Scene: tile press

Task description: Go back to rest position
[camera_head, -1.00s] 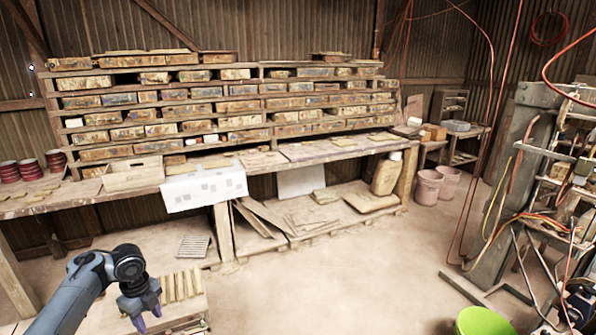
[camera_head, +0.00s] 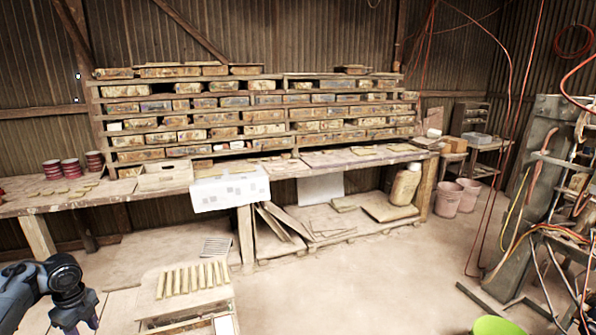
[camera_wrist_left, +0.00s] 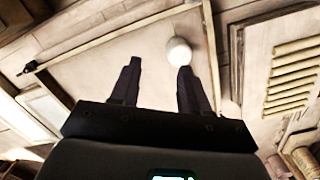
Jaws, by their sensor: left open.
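My left gripper (camera_head: 84,324) is at the bottom left corner of the head view, low and partly cut off by the frame edge. In the left wrist view its two dark fingers (camera_wrist_left: 159,66) stand apart with nothing held between them. It is left of a low wooden stand (camera_head: 160,316) that carries a row of yellowish strips (camera_head: 193,278), and apart from it. A small pale round thing (camera_wrist_left: 178,50) shows behind one fingertip in the left wrist view; I cannot tell what it is. My right gripper is not in view.
A long workbench (camera_head: 110,199) runs along the wall, with a wooden box (camera_head: 165,176) and dark red cups (camera_head: 72,168) on it. Stacked shelves stand behind it. A green bucket (camera_head: 497,326) and a cable-hung frame (camera_head: 525,195) are at right. The middle floor is clear.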

